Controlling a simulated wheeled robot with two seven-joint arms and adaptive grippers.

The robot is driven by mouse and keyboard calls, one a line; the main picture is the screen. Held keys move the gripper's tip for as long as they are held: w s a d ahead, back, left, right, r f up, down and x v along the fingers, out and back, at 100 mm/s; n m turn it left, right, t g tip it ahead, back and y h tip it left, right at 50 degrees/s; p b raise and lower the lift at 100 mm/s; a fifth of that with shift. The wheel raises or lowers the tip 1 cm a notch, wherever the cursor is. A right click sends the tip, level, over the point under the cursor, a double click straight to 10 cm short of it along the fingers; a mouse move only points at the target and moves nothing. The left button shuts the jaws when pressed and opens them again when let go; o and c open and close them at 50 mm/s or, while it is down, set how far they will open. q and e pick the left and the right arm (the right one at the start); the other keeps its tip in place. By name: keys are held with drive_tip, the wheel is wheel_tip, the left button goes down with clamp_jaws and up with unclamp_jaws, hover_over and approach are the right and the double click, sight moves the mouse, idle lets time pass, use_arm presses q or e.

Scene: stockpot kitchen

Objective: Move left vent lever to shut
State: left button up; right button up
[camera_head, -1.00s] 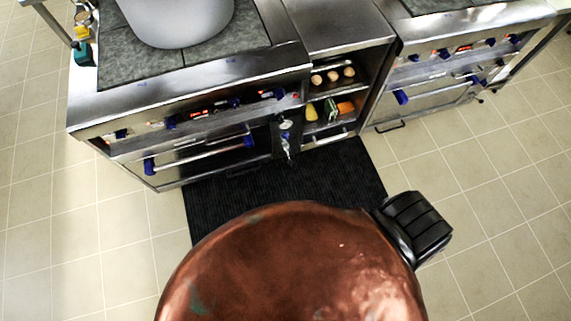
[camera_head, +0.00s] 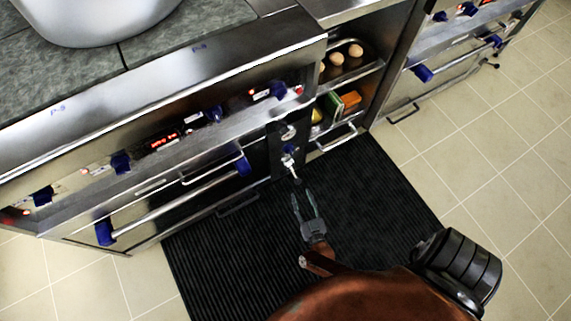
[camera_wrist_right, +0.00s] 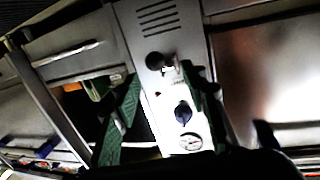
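The left vent lever (camera_head: 294,169) is a small light lever low on the narrow dark panel at the right end of the left stove. In the right wrist view the panel looks pale, and the lever (camera_wrist_right: 172,75) shows with a black ball knob (camera_wrist_right: 155,61). My right gripper (camera_head: 303,196) is over the black mat just in front of the lever, open. In the wrist view its green fingers (camera_wrist_right: 160,78) stand apart, with the lever and knob between or just beyond their tips. Contact cannot be told. My left gripper is not in view.
A round gauge (camera_head: 288,132) and a blue knob (camera_head: 289,149) sit above the lever. The left stove's oven handle (camera_head: 180,205) is to the left. Shelves with eggs (camera_head: 337,58) are to the right. A black mat (camera_head: 370,210) covers the floor in front.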

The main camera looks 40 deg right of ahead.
sight(297, 181)
drive_tip(key=shift+m+h, duration=0.3)
drive_tip(key=shift+h, duration=0.2)
drive_tip(key=b+x, duration=0.1)
drive_tip(key=x, duration=0.3)
drive_tip(key=f+b+x, duration=0.1)
drive_tip(key=x, duration=0.2)
drive_tip(key=shift+d+b, duration=0.15)
drive_tip(key=shift+b, duration=0.2)
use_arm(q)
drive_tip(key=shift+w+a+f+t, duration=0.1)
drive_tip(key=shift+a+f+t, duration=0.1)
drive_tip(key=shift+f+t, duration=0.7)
use_arm(e)
drive_tip(key=shift+w+d+r, duration=0.1)
drive_tip(key=shift+w+d, duration=0.2)
drive_tip(key=shift+w, duration=0.25)
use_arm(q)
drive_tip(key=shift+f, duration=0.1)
use_arm(e)
drive_tip(key=shift+c, duration=0.5)
clamp_jaws()
